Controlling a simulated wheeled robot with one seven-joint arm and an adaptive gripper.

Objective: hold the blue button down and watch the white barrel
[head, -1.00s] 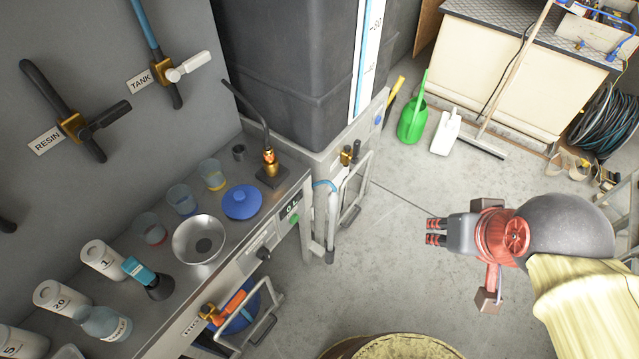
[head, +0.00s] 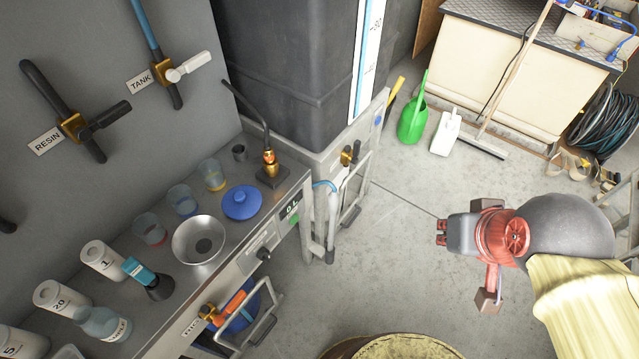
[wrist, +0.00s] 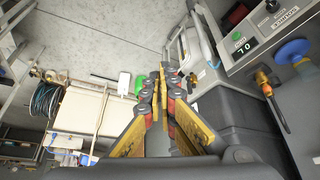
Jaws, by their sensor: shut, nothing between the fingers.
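A small round blue button (head: 378,118) sits high on the grey panel beside the dark tank (head: 290,70). My gripper (head: 441,232) is shut and empty over the open floor, to the right of and apart from the panel. In the wrist view its yellow-and-black fingers (wrist: 160,80) meet at the tips, with nothing between them. I cannot pick out the blue button in the wrist view. I see no clear white barrel in either view. A tall white scale strip (head: 370,45) with blue marks runs up the tank's side.
A bent metal handle (head: 345,205) sticks out from the tank stand. The bench (head: 225,255) on the left carries cups, a funnel and bottles. Its display (head: 292,207) reads 0 L above a green button. A yellowish drum (head: 400,347) stands at the bottom edge. The floor between is clear.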

